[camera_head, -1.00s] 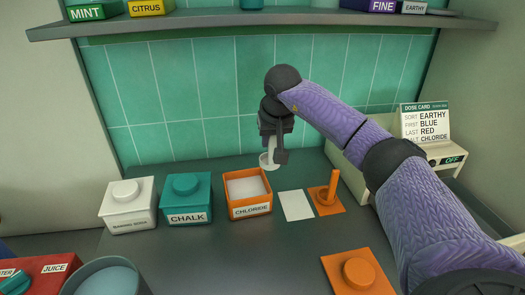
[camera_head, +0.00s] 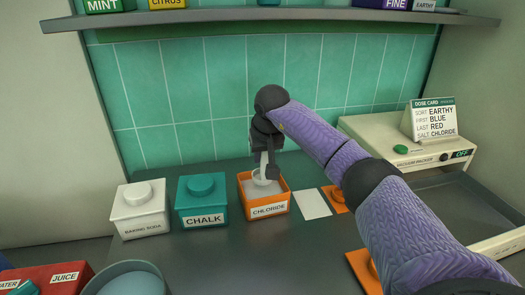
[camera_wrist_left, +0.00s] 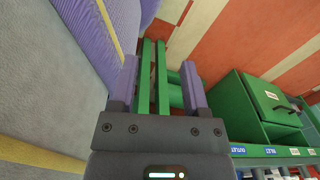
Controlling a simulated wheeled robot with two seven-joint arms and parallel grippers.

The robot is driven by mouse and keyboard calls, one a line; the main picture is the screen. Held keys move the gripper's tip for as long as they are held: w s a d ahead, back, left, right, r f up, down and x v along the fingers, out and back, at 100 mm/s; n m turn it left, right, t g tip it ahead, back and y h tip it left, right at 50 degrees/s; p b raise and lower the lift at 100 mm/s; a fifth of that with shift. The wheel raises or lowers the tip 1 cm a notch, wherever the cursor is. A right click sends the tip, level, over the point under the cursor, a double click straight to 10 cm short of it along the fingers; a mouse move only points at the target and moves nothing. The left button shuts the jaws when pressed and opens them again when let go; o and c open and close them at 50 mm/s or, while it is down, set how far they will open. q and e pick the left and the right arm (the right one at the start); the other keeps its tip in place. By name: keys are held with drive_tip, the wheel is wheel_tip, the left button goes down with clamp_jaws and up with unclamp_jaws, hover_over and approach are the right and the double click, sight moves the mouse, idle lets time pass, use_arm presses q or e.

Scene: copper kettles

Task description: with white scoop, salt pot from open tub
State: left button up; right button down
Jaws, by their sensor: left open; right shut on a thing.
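My right gripper (camera_head: 265,160) is shut on the white scoop (camera_head: 267,179), held with its handle up and its bowl down in the open orange CHLORIDE tub (camera_head: 268,211). The tub holds white salt; the scoop's bowl is at or in the salt, and I cannot tell how full it is. A round pot (camera_head: 94,277) with a blue-grey inside is cut off at the bottom left of the head view. My left gripper (camera_wrist_left: 160,75) shows only in the left wrist view, open, with green bars showing between its purple fingers.
White BAKING SODA (camera_head: 140,208) and teal CHALK (camera_head: 201,203) tubs stand closed left of the orange tub. A white card (camera_head: 312,203) lies right of it. My right arm partly hides orange pieces. A machine (camera_head: 400,150) reading OFF stands at the right.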

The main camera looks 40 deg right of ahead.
sight(263, 166)
drive_tip(key=shift+f, duration=0.9)
use_arm(q)
drive_tip(key=shift+s+a+f, duration=0.3)
drive_tip(key=shift+s+a, duration=0.25)
drive_tip(key=shift+a, duration=0.1)
drive_tip(key=shift+w+d, duration=0.15)
use_arm(e)
drive_tip(key=shift+f, duration=0.15)
drive_tip(key=shift+f+b, duration=0.35)
drive_tip(key=shift+b, duration=0.05)
use_arm(q)
drive_tip(key=shift+w+d+f, duration=0.25)
drive_tip(key=shift+w+d, duration=0.2)
use_arm(e)
drive_tip(key=shift+f, duration=0.1)
drive_tip(key=shift+f, duration=0.1)
use_arm(q)
drive_tip(key=shift+s, duration=0.1)
